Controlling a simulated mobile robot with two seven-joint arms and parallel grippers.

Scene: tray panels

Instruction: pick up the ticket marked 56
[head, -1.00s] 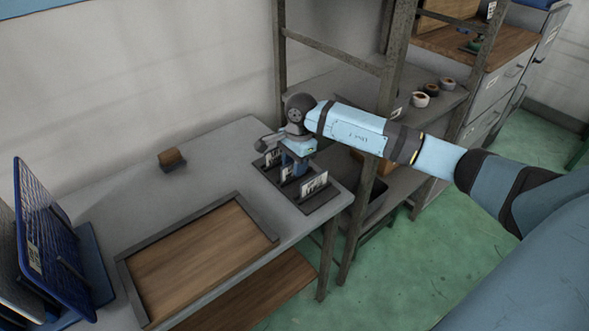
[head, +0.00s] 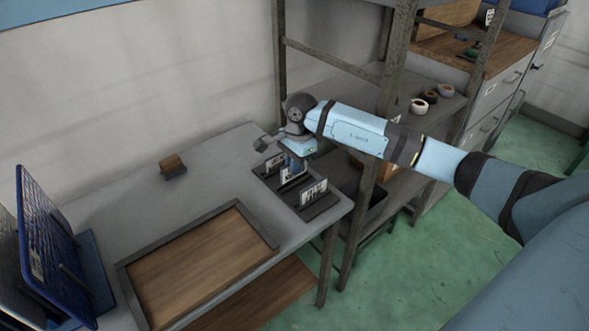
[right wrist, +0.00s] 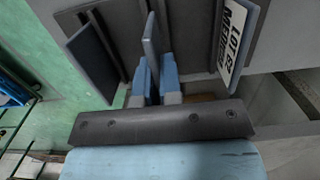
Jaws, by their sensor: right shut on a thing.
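Three tickets stand in a dark slotted rack (head: 322,206) at the right end of the grey table. My right gripper (head: 292,170) reaches down over the middle ticket (head: 291,176) and is shut on it. In the right wrist view the gripper (right wrist: 154,72) has its blue fingers on the middle ticket (right wrist: 152,38), seen nearly edge-on, its print hidden. One neighbouring ticket (right wrist: 238,40) reads "LOT" with a number that looks like 62; it stands apart from the fingers. The other neighbour (right wrist: 91,60) shows a plain dark side. Print in the head view is too small to read. My left gripper is out of view.
A wood-bottomed tray (head: 205,262) lies on the table left of the rack. A small brown block in a holder (head: 173,165) stands near the wall. Blue panels (head: 50,240) stand at far left. A metal shelf post (head: 392,75) rises close behind my right arm.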

